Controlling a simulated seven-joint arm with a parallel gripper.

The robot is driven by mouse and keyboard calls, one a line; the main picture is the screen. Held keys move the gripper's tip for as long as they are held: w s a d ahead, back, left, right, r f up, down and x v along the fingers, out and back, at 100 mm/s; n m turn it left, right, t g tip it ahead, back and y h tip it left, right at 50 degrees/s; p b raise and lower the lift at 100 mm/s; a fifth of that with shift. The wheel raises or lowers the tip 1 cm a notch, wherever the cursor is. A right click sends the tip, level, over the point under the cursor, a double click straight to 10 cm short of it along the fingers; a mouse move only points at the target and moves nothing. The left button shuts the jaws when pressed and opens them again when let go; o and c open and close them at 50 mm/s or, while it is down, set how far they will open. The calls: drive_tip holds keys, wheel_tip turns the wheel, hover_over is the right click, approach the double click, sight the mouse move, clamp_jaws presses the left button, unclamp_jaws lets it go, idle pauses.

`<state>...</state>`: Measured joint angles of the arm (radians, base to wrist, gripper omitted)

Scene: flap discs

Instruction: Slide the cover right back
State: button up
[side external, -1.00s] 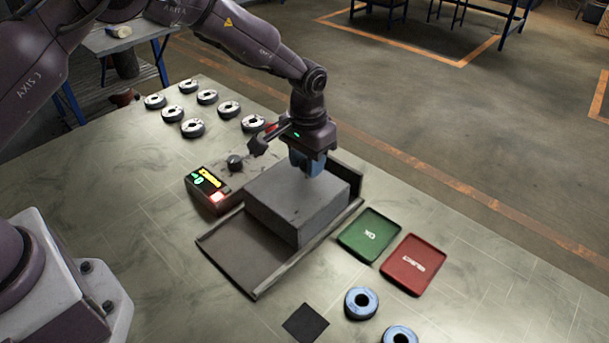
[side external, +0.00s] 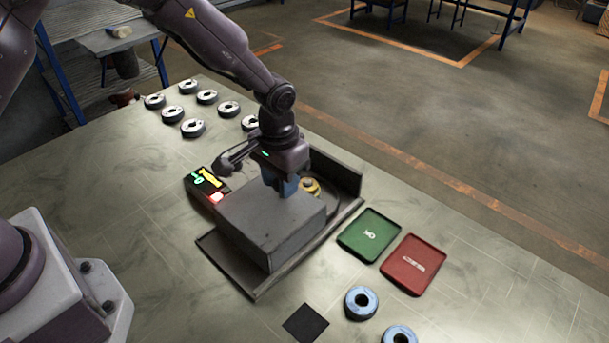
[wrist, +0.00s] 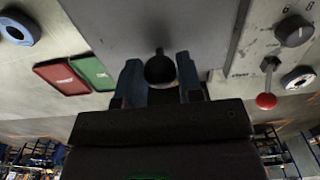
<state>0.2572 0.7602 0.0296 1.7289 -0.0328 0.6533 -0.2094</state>
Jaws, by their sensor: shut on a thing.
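The cover (side external: 272,222) is a grey box-shaped housing on a dark base with rails (side external: 228,262). It stands over the middle of the base, with bare base showing at the near left end. My gripper (side external: 282,184) is at the cover's far edge. In the wrist view my gripper (wrist: 160,82) has its two blue fingers either side of a dark round knob (wrist: 160,68) on the cover (wrist: 150,25), shut on it. A yellowish round part (side external: 310,187) shows behind the cover at the far end, partly hidden by my gripper.
Green (side external: 369,235) and red (side external: 413,264) trays lie to the right. Several discs (side external: 192,128) sit at the back left. Blue rings (side external: 361,302) and a black square (side external: 305,323) lie in front.

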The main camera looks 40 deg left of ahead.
sight(266, 208)
drive_tip(key=shift+s+d, duration=0.1)
drive_tip(key=shift+s, duration=2)
drive_tip(key=o, duration=0.7)
drive_tip(key=shift+w+r, duration=0.1)
wheel_tip(266, 208, up, 8)
drive_tip(key=shift+f, duration=0.1)
